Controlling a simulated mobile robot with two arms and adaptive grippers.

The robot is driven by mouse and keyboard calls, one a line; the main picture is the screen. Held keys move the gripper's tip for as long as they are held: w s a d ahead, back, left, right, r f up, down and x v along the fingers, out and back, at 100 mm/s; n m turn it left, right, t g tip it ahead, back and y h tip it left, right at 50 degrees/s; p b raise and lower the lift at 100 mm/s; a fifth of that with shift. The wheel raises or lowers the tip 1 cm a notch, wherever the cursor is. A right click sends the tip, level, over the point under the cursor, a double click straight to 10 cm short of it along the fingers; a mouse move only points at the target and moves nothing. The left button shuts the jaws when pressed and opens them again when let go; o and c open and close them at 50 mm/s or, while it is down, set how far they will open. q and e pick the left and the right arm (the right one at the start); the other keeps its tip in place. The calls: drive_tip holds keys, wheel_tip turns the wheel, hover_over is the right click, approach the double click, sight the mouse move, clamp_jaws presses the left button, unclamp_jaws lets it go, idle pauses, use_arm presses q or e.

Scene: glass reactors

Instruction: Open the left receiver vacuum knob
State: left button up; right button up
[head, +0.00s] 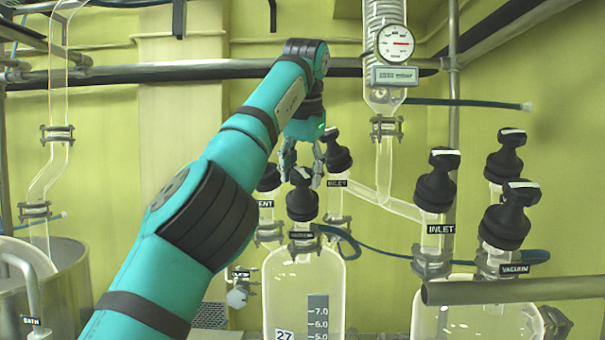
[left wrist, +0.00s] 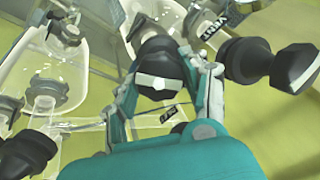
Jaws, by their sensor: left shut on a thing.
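The left receiver (head: 303,285) is a clear glass vessel with several black knobs on top. Its front knob (head: 302,204), above a small dark label too blurred to read surely, has a white stripe on its cap. My left gripper (head: 303,180) reaches down to this knob from above, its fingers on either side of the cap. In the left wrist view the knob (left wrist: 160,62) sits between the two fingers of the gripper (left wrist: 162,88), which is shut on it. The white stripe lies crosswise there. My right gripper is not in view.
Close by stand the VENT knob (head: 268,179) at left and an INLET knob (head: 337,152) behind. The right receiver (head: 470,322) carries its own INLET knob (head: 436,188) and VACUUM knob (head: 506,222). A metal rail (head: 520,290) crosses at lower right. A gauge (head: 394,44) hangs above.

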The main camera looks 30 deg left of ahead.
use_arm(q)
drive_tip(key=shift+r, duration=0.1)
drive_tip(key=o, duration=1.2)
